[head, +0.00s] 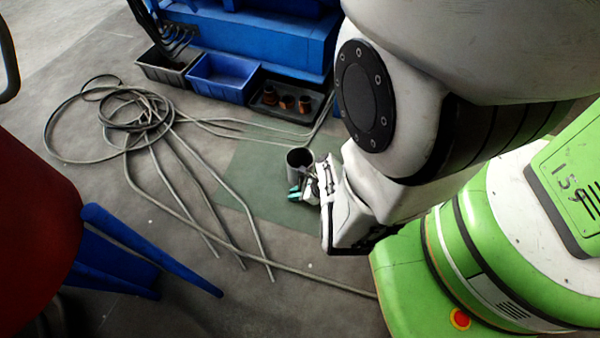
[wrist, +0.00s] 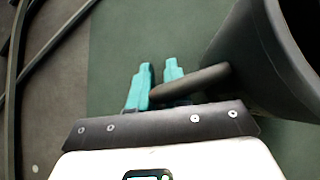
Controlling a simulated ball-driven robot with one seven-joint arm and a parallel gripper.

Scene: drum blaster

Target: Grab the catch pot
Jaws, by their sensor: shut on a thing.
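The catch pot (head: 300,157) is a dark, open-topped round pot over the green floor patch in the head view. It also shows at the right of the wrist view (wrist: 255,55), cut off by the frame edge, with its dark handle (wrist: 205,81) reaching left. My gripper (head: 296,193) is just below the pot in the head view. In the wrist view its teal fingers (wrist: 158,84) are on either side of the handle and shut on it. Whether the pot's base touches the floor I cannot tell.
Grey hoses (head: 150,125) lie looped across the floor at left. A black bin (head: 165,70), a blue bin (head: 221,78) and a black tray (head: 290,103) with copper-coloured parts stand at the back. A blue-legged red object (head: 35,210) stands at lower left.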

